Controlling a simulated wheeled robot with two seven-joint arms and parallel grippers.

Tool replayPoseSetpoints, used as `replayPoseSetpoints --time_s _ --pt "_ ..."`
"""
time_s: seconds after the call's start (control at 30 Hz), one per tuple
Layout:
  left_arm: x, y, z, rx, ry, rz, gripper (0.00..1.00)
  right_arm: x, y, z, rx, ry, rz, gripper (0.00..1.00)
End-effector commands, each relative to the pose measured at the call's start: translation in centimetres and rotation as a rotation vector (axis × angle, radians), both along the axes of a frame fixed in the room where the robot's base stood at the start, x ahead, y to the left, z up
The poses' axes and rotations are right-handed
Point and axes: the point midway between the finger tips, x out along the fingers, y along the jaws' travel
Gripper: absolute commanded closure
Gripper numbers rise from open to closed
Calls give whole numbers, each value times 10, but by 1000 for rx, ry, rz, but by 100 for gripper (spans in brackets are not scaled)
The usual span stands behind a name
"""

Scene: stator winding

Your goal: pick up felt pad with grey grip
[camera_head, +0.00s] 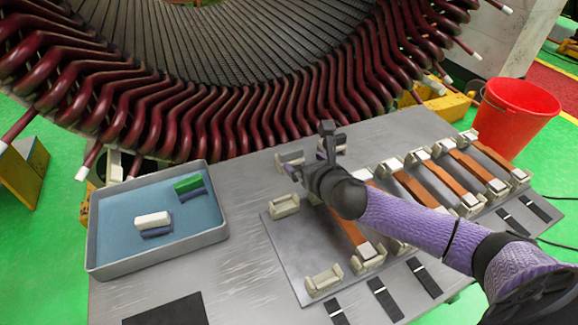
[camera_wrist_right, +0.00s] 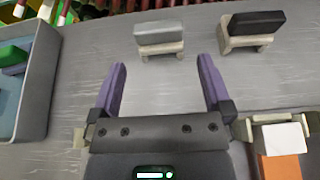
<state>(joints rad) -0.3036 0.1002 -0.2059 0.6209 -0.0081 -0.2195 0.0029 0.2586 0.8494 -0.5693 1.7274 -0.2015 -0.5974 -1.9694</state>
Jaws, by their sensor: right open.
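The felt pad with a grey grip (camera_wrist_right: 160,31) stands in a small cream holder (camera_wrist_right: 161,50) near the top of the right wrist view. My right gripper (camera_wrist_right: 162,78) is open and empty, its two purple fingers pointing toward that holder. The pad lies beyond the fingertips, roughly between their lines and apart from them. In the head view my right gripper (camera_head: 306,160) is at the back of the grey table, partly hidden by its own wrist. My left gripper is not in view.
A black-gripped pad (camera_wrist_right: 257,22) stands in a holder to the right. A blue-lined tray (camera_head: 222,213) at left holds pads with green (camera_head: 187,184) and white (camera_head: 152,220) grips. Orange bars (camera_head: 411,187) in cream clamps fill the right. The coiled stator (camera_head: 245,115) rises behind the table.

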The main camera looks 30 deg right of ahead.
Motion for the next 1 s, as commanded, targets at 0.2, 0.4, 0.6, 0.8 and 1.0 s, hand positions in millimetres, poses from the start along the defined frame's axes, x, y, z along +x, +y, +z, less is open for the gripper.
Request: replayPoseSetpoints --time_s 0.2,0.4,0.6,0.8,1.0 --pt "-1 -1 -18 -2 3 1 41 35 -1 -15 2 -3 -2 0" --pt "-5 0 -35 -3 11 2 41 69 -2 -27 2 0 -1 0" --pt "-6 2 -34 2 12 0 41 72 -2 -25 0 -1 1 0" --pt "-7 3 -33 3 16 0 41 72 -2 -25 0 -1 1 32" --pt "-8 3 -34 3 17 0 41 72 -2 -25 0 -1 1 71"
